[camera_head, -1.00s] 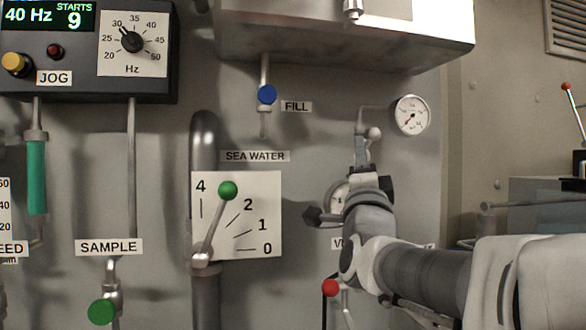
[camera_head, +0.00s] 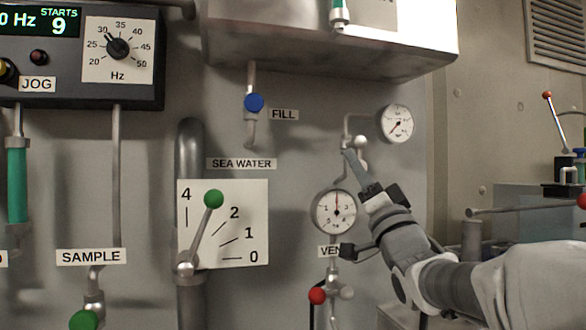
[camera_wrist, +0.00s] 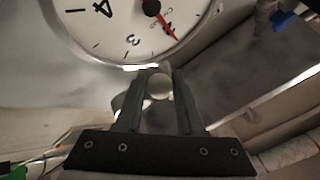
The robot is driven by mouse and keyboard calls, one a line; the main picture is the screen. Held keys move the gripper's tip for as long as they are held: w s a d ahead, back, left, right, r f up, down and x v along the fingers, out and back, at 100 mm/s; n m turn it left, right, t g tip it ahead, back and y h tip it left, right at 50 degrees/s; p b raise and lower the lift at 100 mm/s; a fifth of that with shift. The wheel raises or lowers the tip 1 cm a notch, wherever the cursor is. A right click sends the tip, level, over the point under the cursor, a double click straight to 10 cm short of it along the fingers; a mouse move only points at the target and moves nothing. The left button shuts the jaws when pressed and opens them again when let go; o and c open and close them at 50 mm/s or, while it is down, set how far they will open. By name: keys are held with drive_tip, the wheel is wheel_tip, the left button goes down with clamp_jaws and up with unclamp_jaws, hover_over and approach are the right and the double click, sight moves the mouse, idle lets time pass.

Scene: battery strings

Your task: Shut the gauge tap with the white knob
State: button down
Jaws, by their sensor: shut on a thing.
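The gauge tap with its pale knob (camera_head: 360,141) sits on a thin pipe left of and below the upper round gauge (camera_head: 397,123). My gripper (camera_head: 351,157) reaches up to it from the lower right, tilted to the upper left. In the wrist view the two dark fingers (camera_wrist: 159,80) stand on either side of the round pale knob (camera_wrist: 159,84) and are closed on it. The fingers partly hide the tap's body.
A second gauge (camera_head: 335,211) is just below-left of my gripper. A red knob (camera_head: 317,295) is below it. The blue FILL knob (camera_head: 254,102) and green-knobbed SEA WATER lever (camera_head: 213,198) are to the left. A metal box (camera_head: 330,45) overhangs above.

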drive_tip(key=shift+d+r, duration=0.15)
drive_tip(key=c, duration=0.5)
unclamp_jaws()
drive_tip(key=shift+c, duration=0.2)
drive_tip(key=shift+s+f, duration=0.1)
drive_tip(key=shift+f, duration=0.1)
drive_tip(key=v, duration=1.7)
drive_tip(key=shift+p, duration=0.35)
